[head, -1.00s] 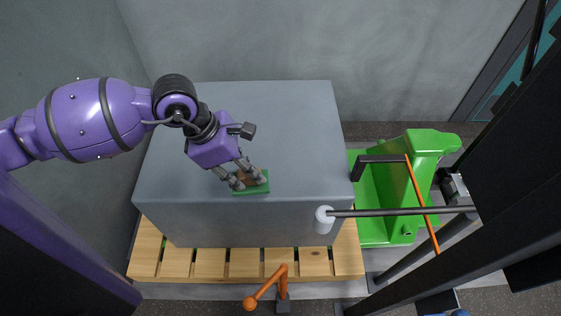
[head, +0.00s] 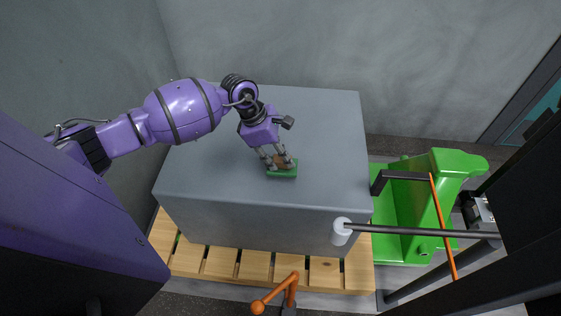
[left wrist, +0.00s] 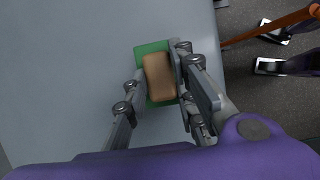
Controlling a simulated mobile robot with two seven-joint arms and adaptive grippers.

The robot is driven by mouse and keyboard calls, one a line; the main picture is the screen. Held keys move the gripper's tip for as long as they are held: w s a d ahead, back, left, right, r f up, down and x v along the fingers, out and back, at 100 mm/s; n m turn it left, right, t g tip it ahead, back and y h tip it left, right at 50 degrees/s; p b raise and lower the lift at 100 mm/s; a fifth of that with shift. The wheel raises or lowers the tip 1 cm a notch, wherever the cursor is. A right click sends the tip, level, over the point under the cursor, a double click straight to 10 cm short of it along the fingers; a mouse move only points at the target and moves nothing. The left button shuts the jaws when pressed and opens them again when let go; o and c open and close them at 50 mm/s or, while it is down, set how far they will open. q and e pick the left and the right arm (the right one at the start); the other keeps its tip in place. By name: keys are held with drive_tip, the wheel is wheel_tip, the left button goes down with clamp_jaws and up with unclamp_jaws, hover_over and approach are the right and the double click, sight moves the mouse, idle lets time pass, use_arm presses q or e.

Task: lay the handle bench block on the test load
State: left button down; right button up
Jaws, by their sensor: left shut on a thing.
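The handle bench block is a small brown piece with a green base (head: 283,174). My left gripper (head: 279,161) is shut on it, pointing down over the top of the test load. The test load (head: 210,165) is a large grey box with a flat, bare top. In the left wrist view, the block's brown part (left wrist: 160,78) sits between the two fingers of the left gripper (left wrist: 158,76), with green showing around it. The block is over the front part of the top, right of its middle. I cannot tell whether its underside touches the surface. My right gripper is not in view.
The test load stands on a wooden pallet (head: 255,268). A green machine part (head: 405,225) stands at its right, with a dark bar and white-ended rod (head: 341,231) near the front right corner. An orange lever (head: 277,292) is in front. The rest of the top is clear.

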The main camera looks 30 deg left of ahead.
sight(280, 163)
use_arm(q)
drive_tip(key=shift+w+f, duration=0.25)
drive_tip(key=shift+f, duration=1.75)
drive_tip(key=c, duration=1.5)
unclamp_jaws()
drive_tip(key=shift+o, duration=0.2)
